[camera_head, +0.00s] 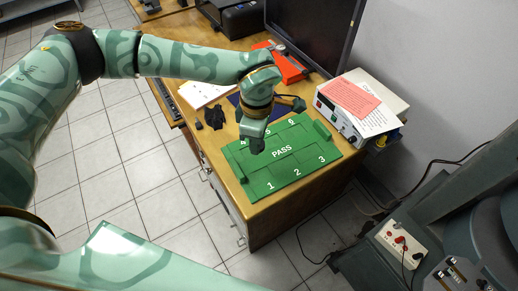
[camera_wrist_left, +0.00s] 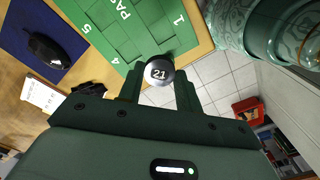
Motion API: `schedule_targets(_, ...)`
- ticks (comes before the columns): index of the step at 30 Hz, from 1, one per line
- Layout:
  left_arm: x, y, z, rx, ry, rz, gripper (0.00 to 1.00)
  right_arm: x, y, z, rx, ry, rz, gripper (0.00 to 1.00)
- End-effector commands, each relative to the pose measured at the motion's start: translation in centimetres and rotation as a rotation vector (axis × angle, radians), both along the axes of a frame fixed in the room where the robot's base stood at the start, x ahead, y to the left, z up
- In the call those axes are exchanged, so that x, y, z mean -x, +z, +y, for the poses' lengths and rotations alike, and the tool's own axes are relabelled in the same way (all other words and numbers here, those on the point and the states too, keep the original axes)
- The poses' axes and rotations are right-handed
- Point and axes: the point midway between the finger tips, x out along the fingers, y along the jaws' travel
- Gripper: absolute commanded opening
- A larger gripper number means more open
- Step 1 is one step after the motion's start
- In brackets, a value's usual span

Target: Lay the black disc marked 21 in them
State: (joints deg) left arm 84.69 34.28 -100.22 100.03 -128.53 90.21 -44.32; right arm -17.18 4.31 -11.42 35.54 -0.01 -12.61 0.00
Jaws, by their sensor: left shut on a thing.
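The black disc marked 21 (camera_wrist_left: 158,72) shows in the left wrist view, held between the two fingers of my left gripper (camera_wrist_left: 160,84). Its number faces the wrist camera. In the head view my left gripper (camera_head: 252,143) is over the left part of the green board (camera_head: 285,186), and the disc cannot be made out there. The board is marked PASS in the middle, with numbers along its edges; it also shows in the left wrist view (camera_wrist_left: 120,42). How far the disc is above the board is hard to tell.
The board lies at the near end of a wooden desk (camera_head: 210,143). Behind it stand a white instrument box (camera_head: 345,125) with a pink paper and a dark monitor (camera_head: 312,35). A crumpled black item (camera_head: 214,117) and a red object (camera_head: 287,66) lie on the desk.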

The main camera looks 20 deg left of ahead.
Motion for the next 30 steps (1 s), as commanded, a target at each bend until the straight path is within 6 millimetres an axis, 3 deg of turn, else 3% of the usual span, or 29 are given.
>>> schedule_targets(6, -0.8, -4.1, -1.5, -0.002, 0.726, 0.007, 0.14, 0.0, 1.6, 0.0, 0.0, 0.001, -0.004, 0.0)
schedule_targets(12, -0.4, -7.1, -1.7, -0.002, 1.17, 0.004, 0.14, -0.2, 2.2, -0.1, 0.002, 0.002, -0.008, 0.0)
schedule_targets(18, -0.2, -8.0, -1.6, -0.002, 1.304, 0.0, 0.14, -0.4, 2.2, -0.3, 0.004, 0.003, -0.011, 0.0)
schedule_targets(30, -0.3, -7.9, -1.7, -0.002, 1.302, 0.0, 0.14, -0.7, 2.5, -0.5, 0.006, 0.004, -0.016, 0.0)
